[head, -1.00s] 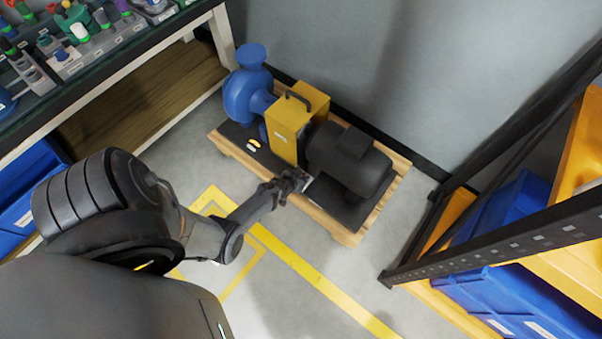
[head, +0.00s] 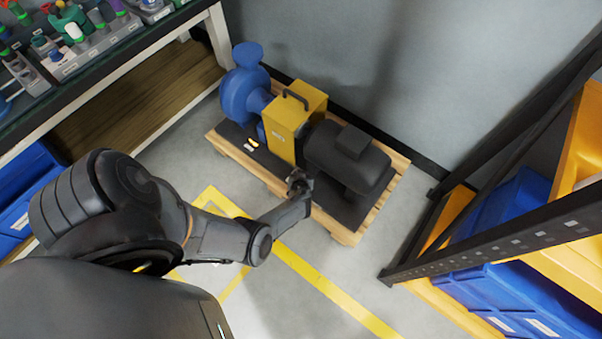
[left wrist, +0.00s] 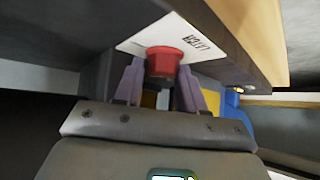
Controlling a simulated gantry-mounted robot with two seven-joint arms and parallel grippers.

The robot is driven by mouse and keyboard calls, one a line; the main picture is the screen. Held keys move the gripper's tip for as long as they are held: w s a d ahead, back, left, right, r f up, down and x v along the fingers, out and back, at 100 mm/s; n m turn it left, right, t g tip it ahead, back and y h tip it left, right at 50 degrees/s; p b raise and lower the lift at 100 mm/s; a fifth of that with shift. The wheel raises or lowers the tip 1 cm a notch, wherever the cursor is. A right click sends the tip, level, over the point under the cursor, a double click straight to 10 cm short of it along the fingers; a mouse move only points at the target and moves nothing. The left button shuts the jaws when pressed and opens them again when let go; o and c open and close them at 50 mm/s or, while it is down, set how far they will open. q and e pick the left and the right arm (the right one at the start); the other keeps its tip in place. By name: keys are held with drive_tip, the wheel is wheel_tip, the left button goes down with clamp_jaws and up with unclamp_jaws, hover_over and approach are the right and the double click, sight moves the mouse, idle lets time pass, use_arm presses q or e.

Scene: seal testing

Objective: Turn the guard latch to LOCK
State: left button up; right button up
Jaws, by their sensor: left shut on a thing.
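My left gripper (head: 299,181) is at the front side of the pump unit, low between the yellow guard (head: 295,125) and the dark motor (head: 346,155). In the left wrist view, a red knob (left wrist: 164,63) sits between the two fingers (left wrist: 160,82), which are shut on it. I take this red knob to be the guard latch. A white label plate (left wrist: 192,40) with dark print lies behind it; the print is too small to read. In the head view the gripper hides the knob. My right gripper is not in view.
The blue pump (head: 243,92), guard and motor stand on a wooden pallet (head: 345,236) against the grey wall. A workbench with racks (head: 95,52) is at upper left. A shelf with blue bins (head: 515,215) stands at right. The floor in front is clear.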

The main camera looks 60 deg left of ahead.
use_arm(q)
drive_tip(key=shift+s+f, duration=0.1)
drive_tip(key=shift+s, duration=0.05)
drive_tip(key=o, duration=0.9)
drive_tip(key=shift+s, duration=0.1)
drive_tip(key=shift+o, duration=0.4)
drive_tip(key=shift+s+a, duration=0.1)
drive_tip(key=shift+s, duration=0.05)
drive_tip(key=shift+w, duration=0.25)
drive_tip(key=shift+r, duration=0.25)
